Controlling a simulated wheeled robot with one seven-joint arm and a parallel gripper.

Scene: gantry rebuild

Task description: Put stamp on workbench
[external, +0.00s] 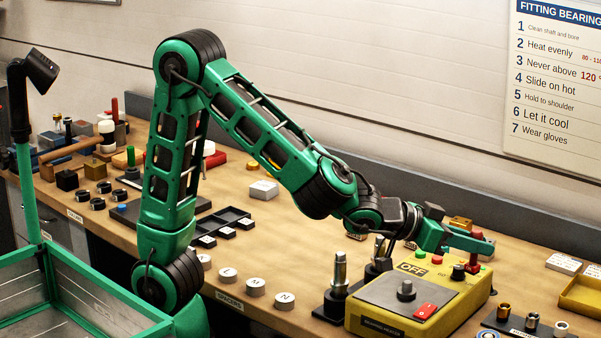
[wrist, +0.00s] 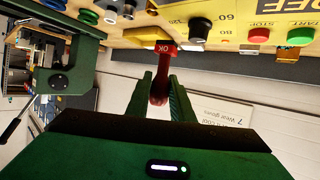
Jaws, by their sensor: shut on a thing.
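My gripper (wrist: 161,82) is shut on a red stamp (wrist: 158,92), which sits between its two green fingers in the wrist view. The stamp's end marked OK (wrist: 165,47) points away from the palm. In the external view my gripper (external: 472,242) is at the right, behind and above the yellow bearing heater. A small red part, likely the stamp, shows by the fingers there. The wooden workbench (external: 330,237) runs across the external view below the arm. Whether the stamp touches anything cannot be told.
The yellow bearing heater (external: 365,322) with knobs and buttons stands close to the gripper. Metal posts (external: 340,270) stand left of it. Bare bench shows between the spacers and the black tray (external: 221,226).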

